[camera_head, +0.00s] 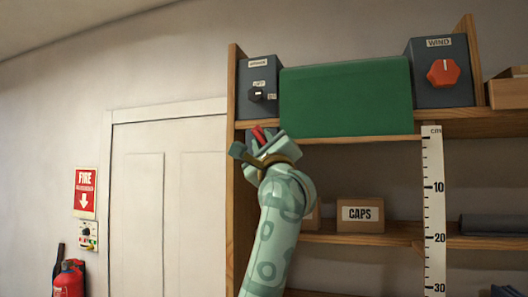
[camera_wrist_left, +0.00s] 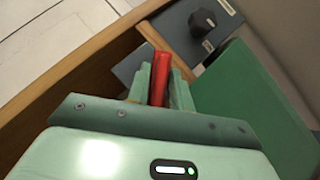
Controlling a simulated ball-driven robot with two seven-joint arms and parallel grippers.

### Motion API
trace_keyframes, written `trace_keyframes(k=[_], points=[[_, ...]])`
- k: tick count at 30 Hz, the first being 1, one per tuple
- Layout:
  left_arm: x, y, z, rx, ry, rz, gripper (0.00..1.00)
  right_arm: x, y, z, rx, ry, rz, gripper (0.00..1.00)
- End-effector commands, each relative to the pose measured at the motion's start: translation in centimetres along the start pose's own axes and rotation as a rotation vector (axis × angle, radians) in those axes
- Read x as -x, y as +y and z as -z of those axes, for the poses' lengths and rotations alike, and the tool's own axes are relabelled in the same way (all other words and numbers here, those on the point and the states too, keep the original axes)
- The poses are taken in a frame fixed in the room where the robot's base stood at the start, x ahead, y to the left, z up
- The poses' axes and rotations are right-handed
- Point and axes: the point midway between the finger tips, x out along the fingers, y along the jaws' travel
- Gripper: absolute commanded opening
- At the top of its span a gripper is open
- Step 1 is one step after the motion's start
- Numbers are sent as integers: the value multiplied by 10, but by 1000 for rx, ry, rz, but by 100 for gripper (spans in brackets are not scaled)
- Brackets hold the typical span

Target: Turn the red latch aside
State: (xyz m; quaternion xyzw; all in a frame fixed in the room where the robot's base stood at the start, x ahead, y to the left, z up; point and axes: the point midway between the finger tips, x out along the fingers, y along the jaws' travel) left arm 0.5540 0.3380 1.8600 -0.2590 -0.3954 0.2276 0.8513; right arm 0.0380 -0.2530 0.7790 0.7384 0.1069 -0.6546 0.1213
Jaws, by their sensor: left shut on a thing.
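The red latch (camera_head: 259,134) shows as a small red piece at the lower left corner of the green panel (camera_head: 345,98), in front of the top shelf's edge. My left gripper (camera_head: 264,137) is shut on it, reaching up from below. In the left wrist view the red latch (camera_wrist_left: 160,78) stands between the two pale green fingers of my left gripper (camera_wrist_left: 160,84), lengthwise along them. The fingers hide part of the latch and its mount. My right gripper is in neither view.
A grey box with a black knob (camera_head: 257,95) stands left of the green panel. A grey WIND box with a red knob (camera_head: 443,72) stands right of it. A CAPS box (camera_head: 360,214) sits on the lower shelf. The wooden side board (camera_head: 232,180) is close left of my gripper.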

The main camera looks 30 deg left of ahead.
Motion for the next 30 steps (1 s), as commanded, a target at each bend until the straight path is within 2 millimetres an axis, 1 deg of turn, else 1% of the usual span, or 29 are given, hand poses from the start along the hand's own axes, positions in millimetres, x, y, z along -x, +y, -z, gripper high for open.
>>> trace_keyframes(k=[2, 7, 15, 24, 30], points=[[1, 3, 3, -55, 3, 48, 0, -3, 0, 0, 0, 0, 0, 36], [0, 2, 2, -169, 4, 163, 0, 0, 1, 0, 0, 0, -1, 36], [-2, 0, 1, -331, 5, 323, 0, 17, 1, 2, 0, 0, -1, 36], [-1, 0, 1, -442, 6, 439, 0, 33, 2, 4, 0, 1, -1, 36], [0, 0, 1, -476, 5, 475, 0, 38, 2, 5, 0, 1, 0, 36]])
